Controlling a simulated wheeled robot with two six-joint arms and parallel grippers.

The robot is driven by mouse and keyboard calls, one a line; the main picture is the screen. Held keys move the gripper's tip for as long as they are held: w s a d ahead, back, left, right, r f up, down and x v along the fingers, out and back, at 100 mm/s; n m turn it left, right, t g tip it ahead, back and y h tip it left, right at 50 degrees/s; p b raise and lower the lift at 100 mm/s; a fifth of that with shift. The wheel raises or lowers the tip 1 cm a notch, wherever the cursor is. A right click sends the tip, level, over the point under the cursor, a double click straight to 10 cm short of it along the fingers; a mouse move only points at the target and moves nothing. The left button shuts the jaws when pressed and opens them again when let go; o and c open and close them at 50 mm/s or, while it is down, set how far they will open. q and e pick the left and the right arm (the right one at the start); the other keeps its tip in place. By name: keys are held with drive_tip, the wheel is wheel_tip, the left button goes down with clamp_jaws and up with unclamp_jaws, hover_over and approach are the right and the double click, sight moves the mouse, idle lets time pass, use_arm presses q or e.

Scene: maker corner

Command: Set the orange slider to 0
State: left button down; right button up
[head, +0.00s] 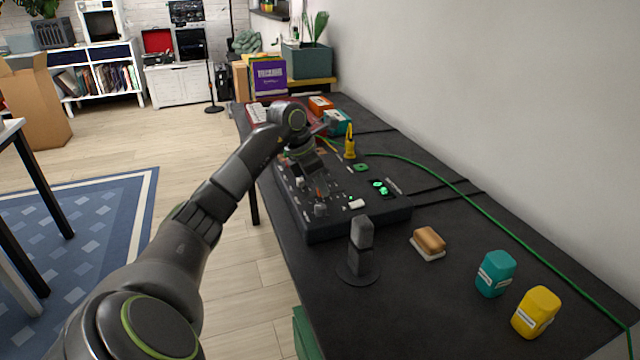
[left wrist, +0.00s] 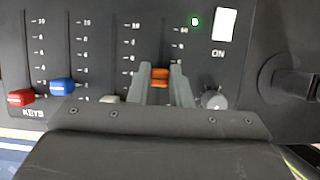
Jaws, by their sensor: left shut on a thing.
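The orange slider (left wrist: 160,77) is a small cap on a dark control panel (left wrist: 60,20). In the left wrist view it sits between the two fingers of my left gripper (left wrist: 161,75), which is shut on it. The fingers cover the lower marks of its scale, so its exact value cannot be read; the cap is well below the 10 mark. In the head view my left gripper (head: 318,188) reaches down onto the panel (head: 365,218) on the black bench. My right gripper is out of view.
A red slider (left wrist: 20,97), a blue slider (left wrist: 62,87) and a pale slider (left wrist: 110,99) lie left of the orange one. A grey knob (left wrist: 213,99) and a white switch (left wrist: 225,24) are on the right. A sponge-topped block (head: 429,240) and jars stand nearer on the bench.

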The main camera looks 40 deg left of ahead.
sight(309, 198)
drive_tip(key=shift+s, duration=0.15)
use_arm(q)
drive_tip(key=shift+s, duration=0.1)
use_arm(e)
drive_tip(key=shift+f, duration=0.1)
use_arm(q)
drive_tip(key=shift+s+a, duration=0.55)
drive_tip(key=shift+s, duration=0.25)
drive_tip(key=shift+s+a, duration=0.25)
drive_tip(key=shift+s, duration=0.25)
drive_tip(key=shift+s+a, duration=0.1)
drive_tip(key=shift+s, duration=0.2)
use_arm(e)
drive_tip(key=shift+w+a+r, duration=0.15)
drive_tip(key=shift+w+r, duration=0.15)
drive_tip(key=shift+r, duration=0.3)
use_arm(q)
drive_tip(key=c, duration=1.3)
unclamp_jaws()
drive_tip(key=shift+s+a, duration=0.1)
drive_tip(key=shift+s, duration=0.1)
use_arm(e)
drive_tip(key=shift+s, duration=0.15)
